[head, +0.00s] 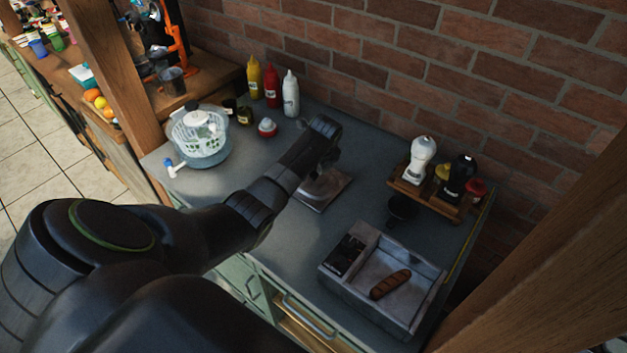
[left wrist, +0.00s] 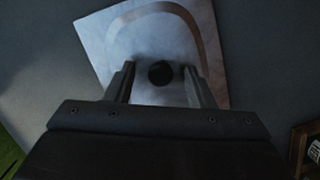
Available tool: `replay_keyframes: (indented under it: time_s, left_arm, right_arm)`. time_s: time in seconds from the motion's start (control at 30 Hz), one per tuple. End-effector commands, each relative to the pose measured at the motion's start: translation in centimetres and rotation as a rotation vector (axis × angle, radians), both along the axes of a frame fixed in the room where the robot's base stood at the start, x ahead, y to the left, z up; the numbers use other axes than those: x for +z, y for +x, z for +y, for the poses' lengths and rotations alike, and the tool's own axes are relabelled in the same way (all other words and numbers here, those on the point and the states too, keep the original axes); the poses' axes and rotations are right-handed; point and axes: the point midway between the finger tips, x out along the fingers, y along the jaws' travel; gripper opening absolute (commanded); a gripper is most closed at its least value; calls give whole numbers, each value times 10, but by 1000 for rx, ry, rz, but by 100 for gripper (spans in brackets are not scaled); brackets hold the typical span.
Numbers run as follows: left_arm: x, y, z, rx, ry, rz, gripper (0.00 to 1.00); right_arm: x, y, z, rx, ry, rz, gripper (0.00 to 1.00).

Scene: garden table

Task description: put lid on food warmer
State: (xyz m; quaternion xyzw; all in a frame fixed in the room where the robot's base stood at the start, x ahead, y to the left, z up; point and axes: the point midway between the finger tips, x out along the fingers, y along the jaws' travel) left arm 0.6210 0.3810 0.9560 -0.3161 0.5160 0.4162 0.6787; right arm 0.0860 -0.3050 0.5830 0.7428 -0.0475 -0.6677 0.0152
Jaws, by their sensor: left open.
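The lid (head: 323,192) is a flat square metal plate lying on the grey counter near its middle. In the left wrist view the lid (left wrist: 150,40) has a round black knob (left wrist: 160,74). My left gripper (head: 324,168) is over the lid, pointing down. In the left wrist view my left gripper (left wrist: 160,75) is open, with one finger on each side of the knob and gaps between. The food warmer (head: 427,307) is an open grey metal box at the counter's front right, with a brown sausage (head: 390,284) inside. My right gripper is not in view.
A wooden rack (head: 427,200) with bottles stands behind the warmer, with a small black item (head: 401,208) before it. A salad spinner (head: 201,143) and several sauce bottles (head: 272,85) stand at the back left, near a brick wall (head: 440,60). Counter between lid and warmer is clear.

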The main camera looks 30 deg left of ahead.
Motion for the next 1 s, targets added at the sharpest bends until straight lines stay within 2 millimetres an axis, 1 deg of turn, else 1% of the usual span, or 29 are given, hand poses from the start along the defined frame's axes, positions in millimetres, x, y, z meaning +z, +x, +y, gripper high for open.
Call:
replay_keyframes:
  time_s: [0.2, 0.23, 0.5, 0.6, 0.87, 1.0]
  left_arm:
    - [0, 0, 0, 0, 0, -1, 49]
    - [0, 0, 0, 0, 0, -1, 46]
    - [0, 0, 0, 0, 0, -1, 11]
    - [0, 0, 0, 0, 0, -1, 0]
    - [1, 1, 0, -1, 0, -2, 0]
    - [9, 2, 0, -1, 1, -5, 0]
  right_arm:
    - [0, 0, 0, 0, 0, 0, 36]
    - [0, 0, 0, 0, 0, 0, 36]
    - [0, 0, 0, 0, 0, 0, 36]
    - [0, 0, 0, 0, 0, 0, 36]
    - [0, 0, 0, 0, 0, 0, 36]
    - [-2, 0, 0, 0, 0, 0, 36]
